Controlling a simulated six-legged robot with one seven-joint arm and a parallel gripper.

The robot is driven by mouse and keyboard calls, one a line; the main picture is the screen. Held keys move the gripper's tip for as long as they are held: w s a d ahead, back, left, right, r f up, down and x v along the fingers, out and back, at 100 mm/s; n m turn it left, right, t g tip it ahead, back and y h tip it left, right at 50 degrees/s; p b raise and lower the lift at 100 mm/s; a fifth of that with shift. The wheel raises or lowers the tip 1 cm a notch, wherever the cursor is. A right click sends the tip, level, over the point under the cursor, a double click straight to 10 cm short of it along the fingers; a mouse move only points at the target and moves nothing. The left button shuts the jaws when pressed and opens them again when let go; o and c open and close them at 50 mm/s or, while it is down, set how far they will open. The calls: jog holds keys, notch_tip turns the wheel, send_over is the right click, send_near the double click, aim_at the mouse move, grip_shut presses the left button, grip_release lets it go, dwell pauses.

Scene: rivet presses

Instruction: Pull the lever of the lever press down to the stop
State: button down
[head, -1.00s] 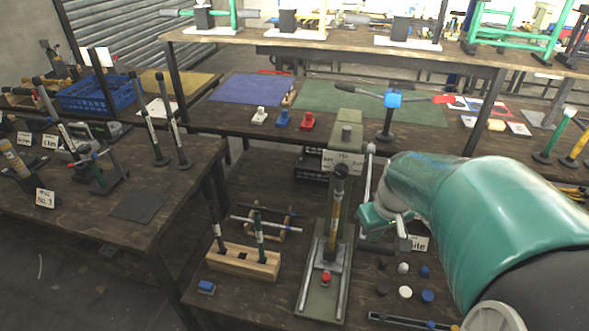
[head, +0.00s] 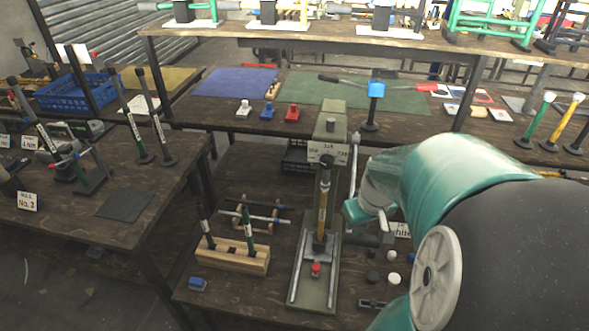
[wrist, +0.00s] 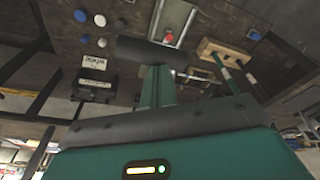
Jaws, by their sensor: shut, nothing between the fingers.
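The olive-green lever press (head: 330,124) stands on the low table in the middle of the head view. A pale metal rod (head: 354,168), which looks like its lever, runs upright along its right side with a knob at the top. A dark, yellow-banded upright part (head: 322,200) stands over the base, behind a red button (head: 315,269). My gripper is just right of the press, close to the rod's lower end; I cannot tell whether they touch. In the wrist view its dark fingers (wrist: 151,53) are together and empty, with the press base (wrist: 174,18) beyond.
A wooden block (head: 234,258) holding upright tools stands left of the press, with a blue block (head: 198,284) in front. Round caps (head: 393,279) lie on the right. A second table (head: 75,215) stands at left, and a long bench with mats is behind.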

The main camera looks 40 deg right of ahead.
jog(key=shift+w+d+f, duration=0.15)
jog(key=shift+d+f, duration=0.05)
jog(key=shift+f, duration=0.75)
jog(key=shift+w+d+f, duration=0.1)
jog(key=shift+w+f, duration=0.05)
jog(key=shift+f, duration=0.3)
jog(key=shift+w+d+f, duration=0.1)
jog(key=shift+f, duration=0.35)
jog(key=shift+w+d+f, duration=0.15)
jog(key=shift+d+f, duration=0.05)
jog(key=shift+f, duration=0.35)
jog(key=shift+w+d+f, duration=0.25)
jog(key=shift+d+f, duration=0.05)
jog(key=shift+f, duration=0.4)
jog(key=shift+w+d+f, duration=0.25)
jog(key=shift+d+f, duration=0.05)
jog(key=shift+f, duration=0.5)
jog(key=shift+w+d+f, duration=0.2)
jog(key=shift+f, duration=0.2)
